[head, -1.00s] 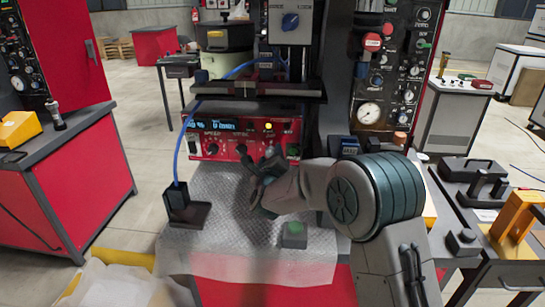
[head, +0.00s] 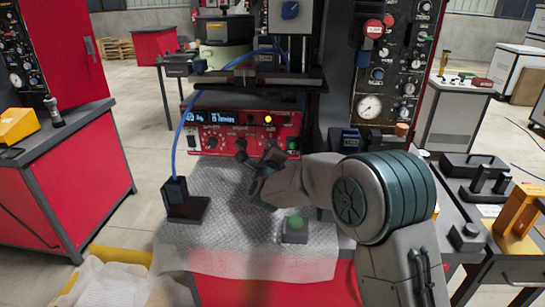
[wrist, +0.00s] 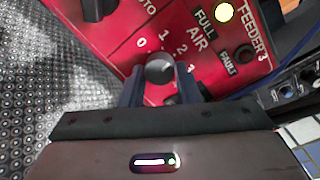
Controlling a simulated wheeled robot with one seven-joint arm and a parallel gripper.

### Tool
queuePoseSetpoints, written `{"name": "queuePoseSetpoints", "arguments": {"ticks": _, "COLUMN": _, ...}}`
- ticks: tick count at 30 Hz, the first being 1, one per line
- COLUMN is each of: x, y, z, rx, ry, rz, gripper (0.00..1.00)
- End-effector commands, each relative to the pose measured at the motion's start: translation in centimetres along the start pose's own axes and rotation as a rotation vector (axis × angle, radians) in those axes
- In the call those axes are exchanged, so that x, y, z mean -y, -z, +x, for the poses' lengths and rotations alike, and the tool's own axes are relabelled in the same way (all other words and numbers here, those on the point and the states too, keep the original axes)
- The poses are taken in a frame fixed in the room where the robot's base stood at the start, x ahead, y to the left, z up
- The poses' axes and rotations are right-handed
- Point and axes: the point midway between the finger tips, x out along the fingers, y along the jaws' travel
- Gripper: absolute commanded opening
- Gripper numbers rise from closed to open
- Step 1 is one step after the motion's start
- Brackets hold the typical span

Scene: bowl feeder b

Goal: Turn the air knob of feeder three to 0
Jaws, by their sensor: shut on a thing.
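The air knob (wrist: 159,68) of feeder three is a round grey knob on a red sloping panel (wrist: 122,60), under the word AIR with numbers around it. My gripper (wrist: 160,80) is shut on it, one finger on each side. The knob's pointer is not clear, so I cannot tell its setting. In the head view my gripper (head: 262,160) reaches in from the right to the front of the red controller (head: 224,152) and hides the knob there.
A yellow lamp (wrist: 224,12) glows beside FULL, above a dark FAULT lamp (wrist: 244,54). Another dark knob (wrist: 97,8) is at the upper left. A blue cable (head: 176,150) runs at the left.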

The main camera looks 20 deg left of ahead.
Motion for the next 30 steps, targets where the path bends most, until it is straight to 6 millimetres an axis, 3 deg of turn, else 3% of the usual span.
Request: {"name": "queuePoseSetpoints", "arguments": {"ticks": 30, "x": 0.36, "y": -0.48, "z": 0.06, "rx": -0.043, "ry": -0.039, "rz": -0.956, "gripper": 0.06}}
